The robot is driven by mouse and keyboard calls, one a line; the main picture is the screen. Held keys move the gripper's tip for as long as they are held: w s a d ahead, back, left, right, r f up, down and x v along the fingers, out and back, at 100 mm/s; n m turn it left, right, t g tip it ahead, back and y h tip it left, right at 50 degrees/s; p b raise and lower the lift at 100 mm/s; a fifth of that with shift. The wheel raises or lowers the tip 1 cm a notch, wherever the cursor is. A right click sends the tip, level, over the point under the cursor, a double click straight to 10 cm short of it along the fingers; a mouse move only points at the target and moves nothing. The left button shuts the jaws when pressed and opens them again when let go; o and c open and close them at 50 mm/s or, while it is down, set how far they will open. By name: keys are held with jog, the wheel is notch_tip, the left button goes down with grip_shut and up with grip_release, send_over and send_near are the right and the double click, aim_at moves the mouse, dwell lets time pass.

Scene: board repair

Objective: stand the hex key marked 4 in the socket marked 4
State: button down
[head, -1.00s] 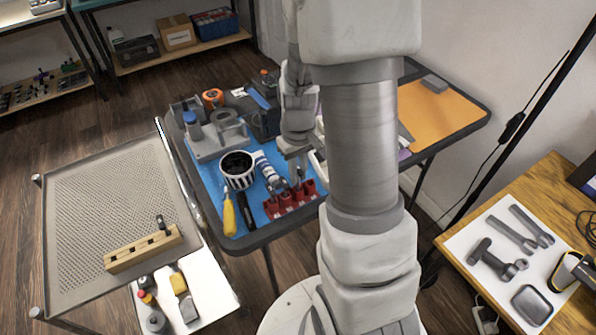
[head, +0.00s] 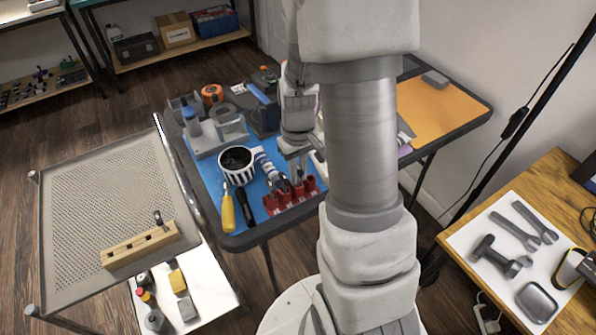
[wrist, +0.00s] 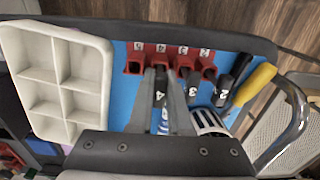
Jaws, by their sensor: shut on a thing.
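The red socket rack (wrist: 135,62) stands on the blue mat, with labels 5, 4, 3 and 2 running left to right in the wrist view. It also shows in the head view (head: 272,203). My gripper (wrist: 162,72) is shut on the black hex key marked 4 (wrist: 159,94), with its fingers at the socket marked 4 (wrist: 160,58). I cannot tell whether the key's lower end is inside the socket. Black keys marked 3 (wrist: 192,88) and 2 (wrist: 222,92) are to the right. In the head view my gripper (head: 298,172) is above the rack.
A white compartment tray (wrist: 62,75) lies left of the rack in the wrist view. A striped cup (head: 236,170), a yellow-handled tool (head: 228,212) and a black-handled tool (head: 246,208) lie left of the rack in the head view. The table's dark edge is close in front.

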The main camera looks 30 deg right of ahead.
jog(key=shift+f+b, duration=0.3)
jog(key=shift+f, duration=0.05)
dwell(0.3)
jog(key=c, duration=0.6)
grip_release()
jog(key=shift+r, duration=0.1)
jog(key=shift+r+p, duration=2.8)
jog(key=shift+r, duration=0.65)
